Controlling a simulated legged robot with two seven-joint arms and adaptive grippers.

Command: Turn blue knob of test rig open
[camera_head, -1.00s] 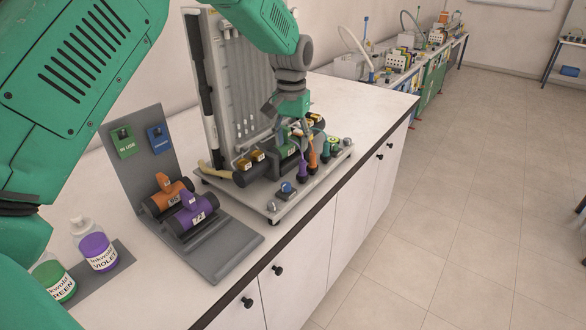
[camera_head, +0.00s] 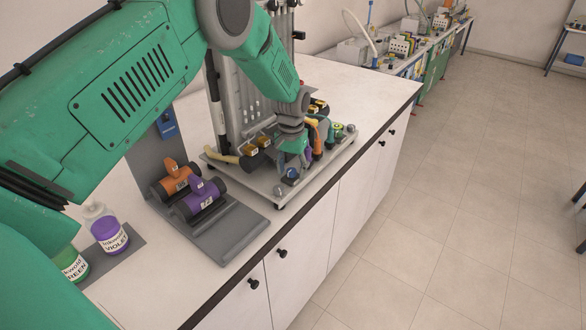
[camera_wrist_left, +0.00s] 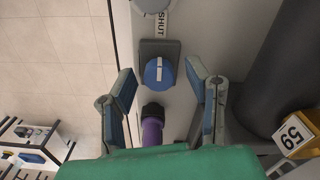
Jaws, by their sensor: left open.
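The blue knob (camera_wrist_left: 158,76) sits on a grey square base on the test rig's plate. In the left wrist view its white mark runs up and down the picture, in line with the SHUT label (camera_wrist_left: 160,22). In the head view the blue knob (camera_head: 292,173) is at the front edge of the test rig (camera_head: 245,175). My left gripper (camera_wrist_left: 160,70) is open, with its fingers on either side of the knob's line of view; I cannot tell whether they touch it. In the head view my left gripper (camera_head: 294,160) is just above and behind the knob. My right gripper is not in view.
A purple-handled part (camera_wrist_left: 152,128) lies close to the knob, between the fingers in the wrist picture. A grey stand (camera_head: 225,235) with orange and purple valves and ink bottles (camera_head: 108,232) stand to the left. The bench front edge is close.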

